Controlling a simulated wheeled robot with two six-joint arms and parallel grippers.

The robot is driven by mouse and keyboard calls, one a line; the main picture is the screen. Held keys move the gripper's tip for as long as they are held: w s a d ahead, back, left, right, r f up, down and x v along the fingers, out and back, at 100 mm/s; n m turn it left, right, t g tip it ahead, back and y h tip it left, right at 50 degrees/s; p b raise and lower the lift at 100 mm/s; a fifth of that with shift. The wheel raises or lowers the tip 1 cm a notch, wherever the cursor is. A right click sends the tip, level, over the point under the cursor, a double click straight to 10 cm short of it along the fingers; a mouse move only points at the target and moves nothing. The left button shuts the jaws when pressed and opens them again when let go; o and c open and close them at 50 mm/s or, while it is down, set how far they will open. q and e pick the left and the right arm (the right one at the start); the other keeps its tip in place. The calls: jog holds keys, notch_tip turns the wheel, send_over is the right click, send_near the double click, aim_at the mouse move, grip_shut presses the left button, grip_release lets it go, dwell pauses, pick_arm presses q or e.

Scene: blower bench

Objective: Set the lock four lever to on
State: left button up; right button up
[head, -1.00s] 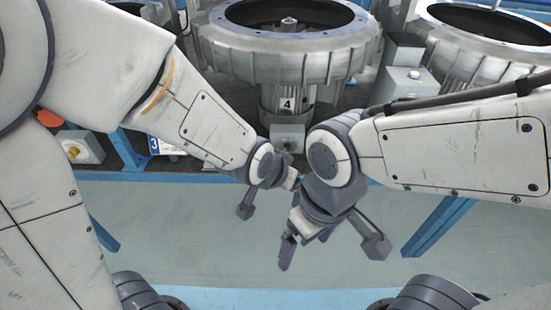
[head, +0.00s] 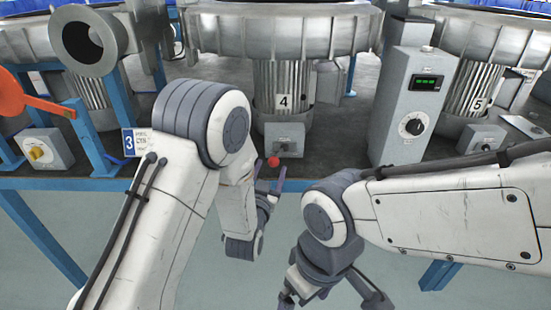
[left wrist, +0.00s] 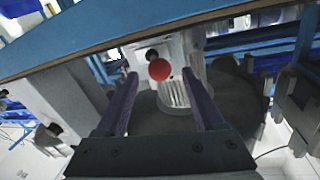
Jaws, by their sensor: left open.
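The lock four lever ends in a red ball (head: 273,161), low on the front of a grey box (head: 285,139) under the blower marked 4 (head: 284,101). In the left wrist view the red ball (left wrist: 160,70) sits near a dark pivot, between the finger tips in the picture. My left gripper (head: 269,184) is open and empty, just below the ball and pointing up at it. I cannot tell whether it touches the ball. My right gripper (head: 286,299) hangs low at the bottom edge, its fingers partly cut off, so its opening is unclear.
A control box with a green display (head: 409,104) stands right of blower four. A box with a yellow knob (head: 40,148) and a blue "3" card (head: 129,142) are at left. The bench's blue front edge (head: 330,183) runs just below the lever.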

aim_at(277, 157)
pick_arm(q)
jog(key=x, duration=0.7)
jog(key=shift+w, duration=0.25)
grip_shut()
jog(key=shift+a, duration=0.1)
dwell(1.0)
